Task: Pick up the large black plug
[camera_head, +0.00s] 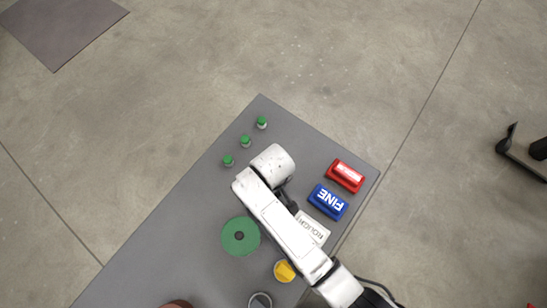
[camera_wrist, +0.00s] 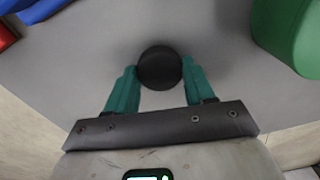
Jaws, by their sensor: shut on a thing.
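The large black plug (camera_wrist: 160,60) shows in the wrist view as a round, dark top. My gripper (camera_wrist: 159,72) has its two teal fingers against the plug's left and right sides and is shut on it. A grey surface shows around the plug; I cannot tell whether the plug is touching it or lifted. In the head view my white arm reaches over the table and hides the plug and the fingertips.
The grey table (camera_head: 180,235) bears a green disc (camera_head: 240,246) left of my arm. Red (camera_head: 346,176), blue "FINE" (camera_head: 328,202) and white (camera_head: 314,228) blocks stand to the right. Several small green-capped items (camera_head: 245,142) line the left edge. A yellow item (camera_head: 284,271) sits near my arm.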

